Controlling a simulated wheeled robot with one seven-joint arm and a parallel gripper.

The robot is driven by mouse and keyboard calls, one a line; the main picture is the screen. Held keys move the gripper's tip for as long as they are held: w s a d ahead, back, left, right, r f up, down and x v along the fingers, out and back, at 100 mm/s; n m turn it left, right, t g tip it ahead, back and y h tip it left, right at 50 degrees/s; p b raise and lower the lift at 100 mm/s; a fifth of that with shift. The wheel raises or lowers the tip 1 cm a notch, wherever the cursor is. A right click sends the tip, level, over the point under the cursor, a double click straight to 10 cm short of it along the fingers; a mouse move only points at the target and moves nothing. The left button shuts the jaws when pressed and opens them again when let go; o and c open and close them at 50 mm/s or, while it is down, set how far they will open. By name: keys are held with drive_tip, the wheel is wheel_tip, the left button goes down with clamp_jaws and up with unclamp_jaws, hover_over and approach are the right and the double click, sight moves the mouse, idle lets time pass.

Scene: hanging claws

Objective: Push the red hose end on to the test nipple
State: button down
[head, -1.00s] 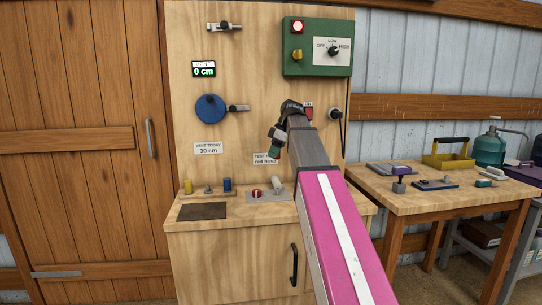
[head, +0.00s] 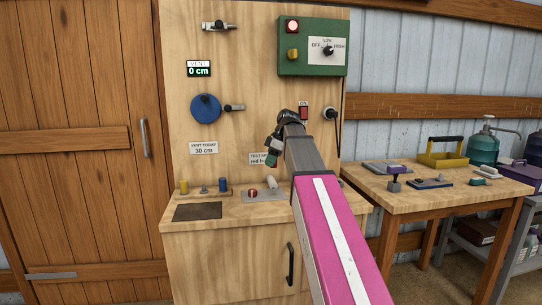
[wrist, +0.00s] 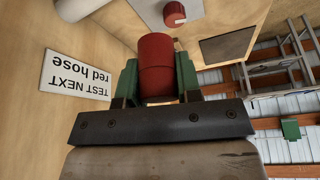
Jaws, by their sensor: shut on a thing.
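My gripper (wrist: 158,85) is shut on the red hose end (wrist: 156,60), a red cylinder between its green fingers in the wrist view. In the head view my gripper (head: 271,158) hangs in front of the board, above the bench top; the hose end cannot be made out there. A pale cylinder (head: 272,182) stands tilted on a grey plate (head: 262,196) below my gripper; it also shows at the wrist view's top left (wrist: 78,8). It may be the test nipple. The held hose end looks apart from it.
A red knob (head: 252,193) sits on the same plate, left of the pale cylinder. The "TEST NEXT red hose" sign (wrist: 76,75) is on the board close beside my gripper. A dark mat (head: 197,211) and small coloured fittings (head: 206,187) lie further left.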

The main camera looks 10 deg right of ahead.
drive_tip(key=shift+f, duration=4)
drive_tip(key=shift+f, duration=1.85)
drive_tip(key=c, duration=0.7)
unclamp_jaws()
drive_tip(key=shift+r, duration=0.1)
